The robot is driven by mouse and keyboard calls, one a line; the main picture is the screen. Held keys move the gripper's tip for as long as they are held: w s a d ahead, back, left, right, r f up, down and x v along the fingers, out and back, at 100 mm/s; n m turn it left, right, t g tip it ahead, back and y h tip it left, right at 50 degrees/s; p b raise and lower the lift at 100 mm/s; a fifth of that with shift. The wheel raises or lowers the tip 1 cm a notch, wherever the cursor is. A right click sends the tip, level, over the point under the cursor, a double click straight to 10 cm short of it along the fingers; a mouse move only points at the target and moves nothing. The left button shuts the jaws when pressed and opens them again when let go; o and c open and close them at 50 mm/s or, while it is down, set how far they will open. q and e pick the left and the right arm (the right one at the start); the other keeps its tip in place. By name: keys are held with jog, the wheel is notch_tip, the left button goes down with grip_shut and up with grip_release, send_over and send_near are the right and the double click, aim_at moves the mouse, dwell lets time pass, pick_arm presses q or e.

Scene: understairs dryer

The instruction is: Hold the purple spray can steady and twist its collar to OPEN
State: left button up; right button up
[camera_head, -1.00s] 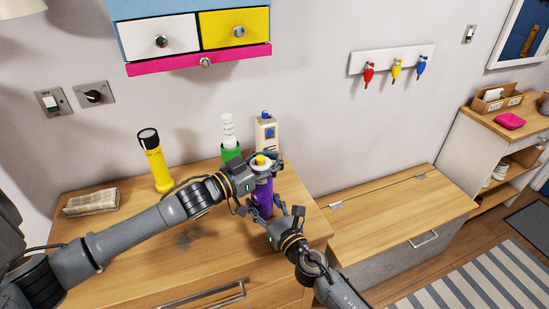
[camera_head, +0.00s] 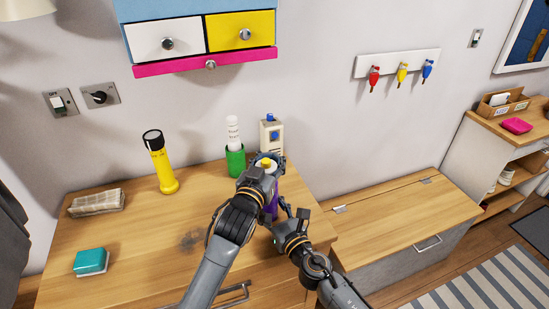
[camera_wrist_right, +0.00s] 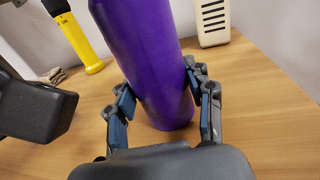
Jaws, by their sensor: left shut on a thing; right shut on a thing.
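The purple spray can (camera_head: 273,206) stands upright on the wooden cabinet top, mostly hidden behind my grippers in the head view. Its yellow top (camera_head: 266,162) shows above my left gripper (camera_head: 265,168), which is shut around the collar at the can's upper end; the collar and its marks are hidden. My right gripper (camera_head: 279,216) is shut on the can's lower body. In the right wrist view the purple can (camera_wrist_right: 150,60) sits between the two blue-padded fingers (camera_wrist_right: 165,108), its base on the wood and its top out of frame.
A green cup with a white tube (camera_head: 235,160) and a pale box with a blue button (camera_head: 270,137) stand just behind the can. Drawers (camera_head: 200,38) hang above.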

pick_arm(q)
jog(key=shift+w+a+n+y, duration=0.1)
jog(key=shift+a+n+y, duration=0.25)
jog(key=shift+y, duration=0.25)
pick_arm(e)
jog(key=shift+f, duration=0.1)
pick_arm(q)
jog(key=o, duration=1.2)
jog(key=shift+c, duration=0.2)
jog(key=shift+d+f, duration=0.1)
pick_arm(e)
jog(key=shift+s, duration=0.1)
pick_arm(q)
jog(key=v, duration=1.2)
jog(key=shift+f, duration=0.15)
pick_arm(e)
jog(key=o, duration=1.5)
jog(key=shift+c, duration=0.2)
